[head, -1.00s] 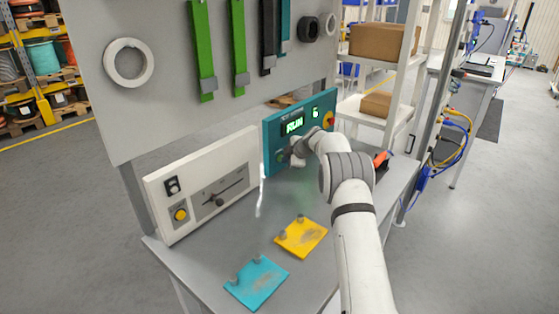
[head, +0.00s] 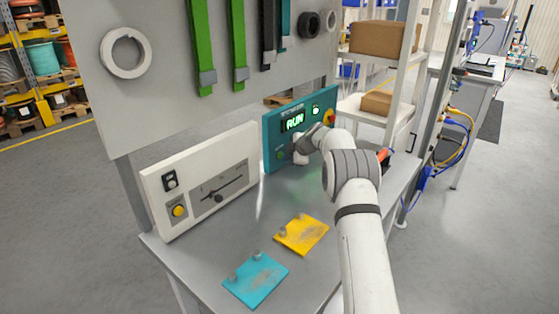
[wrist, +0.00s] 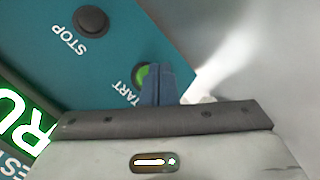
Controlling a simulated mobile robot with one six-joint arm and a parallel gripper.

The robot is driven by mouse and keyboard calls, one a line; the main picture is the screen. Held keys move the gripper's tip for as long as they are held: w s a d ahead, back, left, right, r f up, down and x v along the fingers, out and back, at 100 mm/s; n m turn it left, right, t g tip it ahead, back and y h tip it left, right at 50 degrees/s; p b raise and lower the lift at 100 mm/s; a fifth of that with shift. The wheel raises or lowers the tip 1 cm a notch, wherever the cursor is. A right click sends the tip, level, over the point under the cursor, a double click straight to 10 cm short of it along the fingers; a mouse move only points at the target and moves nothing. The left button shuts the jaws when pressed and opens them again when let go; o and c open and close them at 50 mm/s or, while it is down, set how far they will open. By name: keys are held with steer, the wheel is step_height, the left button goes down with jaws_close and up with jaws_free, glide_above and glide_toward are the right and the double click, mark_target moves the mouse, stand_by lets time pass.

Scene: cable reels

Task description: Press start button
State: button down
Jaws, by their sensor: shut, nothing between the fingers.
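The teal control panel (head: 272,134) stands upright at the back of the bench, with its display (head: 294,123) lit green and reading RUN. In the wrist view, the round green START button (wrist: 143,74) is partly hidden behind my gripper's fingers. My gripper (wrist: 159,84) is shut and empty, its blue-grey fingers in front of the button's edge; I cannot tell from this view whether they touch it. The dark STOP button (wrist: 90,20) lies apart to the upper left. In the head view, my gripper (head: 294,154) is close to the panel front.
A white panel (head: 235,150) with a yellow button and a slider stands left of the teal panel. A yellow plate (head: 302,238) and a cyan plate (head: 258,283) lie on the bench front. A shelf with cardboard boxes (head: 379,39) stands behind.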

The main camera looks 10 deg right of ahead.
steer(key=shift+s+d, duration=0.1)
steer(key=shift+s, duration=0.05)
steer(key=shift+s+d+f+b, duration=0.2)
steer(key=shift+d+f+b, duration=0.05)
steer(key=shift+b, duration=0.6)
steer(key=s+d+b, duration=0.1)
steer(key=b, duration=0.1)
steer(key=s+d+b, duration=0.1)
steer(key=b, duration=0.2)
steer(key=shift+s+d, duration=0.2)
steer(key=shift+d, duration=0.05)
steer(key=shift+s+d+r+b, duration=0.3)
steer(key=shift+s+b, duration=0.1)
steer(key=shift+b, duration=0.1)
